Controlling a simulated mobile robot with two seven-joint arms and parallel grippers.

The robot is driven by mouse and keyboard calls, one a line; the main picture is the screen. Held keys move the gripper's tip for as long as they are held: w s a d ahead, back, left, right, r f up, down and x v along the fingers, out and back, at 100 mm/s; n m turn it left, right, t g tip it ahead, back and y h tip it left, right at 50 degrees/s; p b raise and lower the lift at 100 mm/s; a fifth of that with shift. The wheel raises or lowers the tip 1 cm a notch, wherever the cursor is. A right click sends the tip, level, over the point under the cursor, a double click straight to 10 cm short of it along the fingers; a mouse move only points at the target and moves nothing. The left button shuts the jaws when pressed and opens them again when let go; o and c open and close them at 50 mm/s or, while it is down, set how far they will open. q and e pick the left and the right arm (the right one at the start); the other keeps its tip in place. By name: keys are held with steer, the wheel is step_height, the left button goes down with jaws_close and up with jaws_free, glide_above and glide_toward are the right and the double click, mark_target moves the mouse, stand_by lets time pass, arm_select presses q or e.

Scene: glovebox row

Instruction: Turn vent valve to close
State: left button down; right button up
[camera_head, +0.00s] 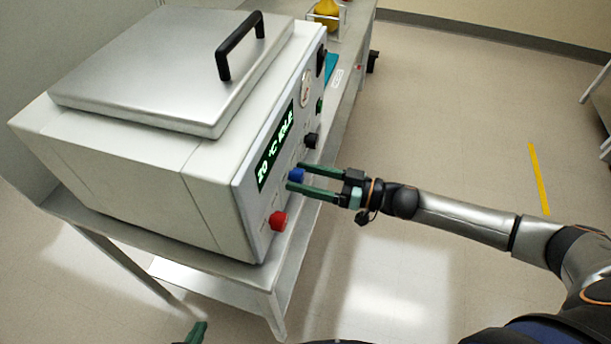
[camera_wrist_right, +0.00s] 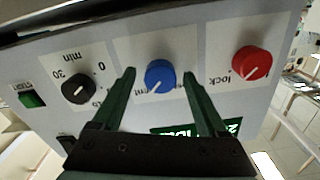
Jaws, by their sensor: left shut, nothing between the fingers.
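The vent valve appears to be the blue knob (camera_wrist_right: 160,74) on the front panel of a white box-shaped machine (camera_head: 215,195). Its label is partly hidden and shows only "nt". The knob's white mark points to the lower left in the right wrist view. It also shows in the head view (camera_head: 297,174). My right gripper (camera_wrist_right: 158,78) is open, with one green finger on each side of the blue knob and a visible gap on both sides. My left gripper (camera_head: 198,331) shows only its green fingertips at the bottom edge, together and away from the machine.
A red knob (camera_wrist_right: 251,63) marked "lock" and a black timer knob (camera_wrist_right: 78,88) flank the blue one. A green button (camera_wrist_right: 31,98) and a lit display (camera_head: 275,150) are also on the panel. The machine stands on a bench; open floor lies right.

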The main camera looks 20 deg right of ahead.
jaws_close()
stand_by(0.4)
